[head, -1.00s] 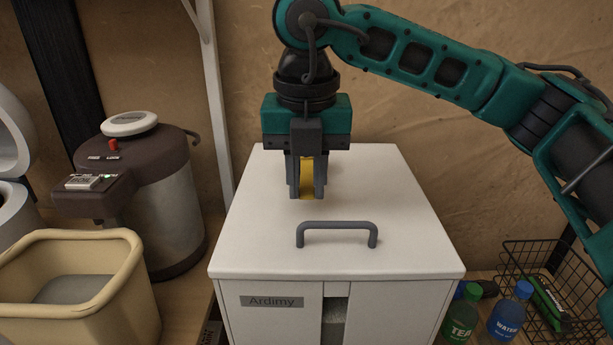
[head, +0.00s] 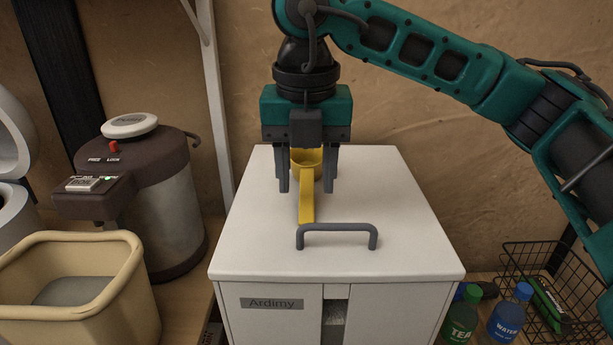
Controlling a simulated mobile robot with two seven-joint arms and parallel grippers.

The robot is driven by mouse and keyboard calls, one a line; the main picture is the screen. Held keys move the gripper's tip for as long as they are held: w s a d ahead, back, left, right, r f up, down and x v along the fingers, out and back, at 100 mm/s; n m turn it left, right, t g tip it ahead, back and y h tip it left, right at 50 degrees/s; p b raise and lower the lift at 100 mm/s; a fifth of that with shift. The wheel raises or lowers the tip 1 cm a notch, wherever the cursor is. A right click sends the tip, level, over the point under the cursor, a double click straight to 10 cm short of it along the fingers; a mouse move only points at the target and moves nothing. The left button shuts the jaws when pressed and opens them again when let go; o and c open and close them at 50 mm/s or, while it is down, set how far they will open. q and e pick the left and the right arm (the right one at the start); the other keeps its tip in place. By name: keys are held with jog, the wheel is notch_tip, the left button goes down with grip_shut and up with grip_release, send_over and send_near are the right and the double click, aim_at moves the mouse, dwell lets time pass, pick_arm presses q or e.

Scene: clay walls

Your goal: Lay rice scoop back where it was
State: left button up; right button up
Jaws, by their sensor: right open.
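The yellow rice scoop (head: 307,200) lies on the white top of the cabinet labelled Ardimy (head: 250,235). Its round cup is at the back and its flat handle points toward the front, ending near the grey lid handle. My right gripper (head: 306,185) points down over the scoop. Its fingers are spread to either side of the scoop and look apart from it. The gripper body hides part of the cup's back. My left gripper is not in view.
A grey bar handle (head: 337,228) stands on the cabinet top just in front. A dispenser pot (head: 165,220) and a beige bin (head: 130,285) stand at left. Bottles (head: 508,315) and a wire basket (head: 560,265) are at lower right. The cabinet top's right side is clear.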

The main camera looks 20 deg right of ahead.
notch_tip(320, 180, up, 11)
jog(key=s+p, duration=0.1)
jog(key=shift+a+p, duration=0.25)
jog(key=shift+p, duration=0.1)
jog(key=shift+f, duration=0.15)
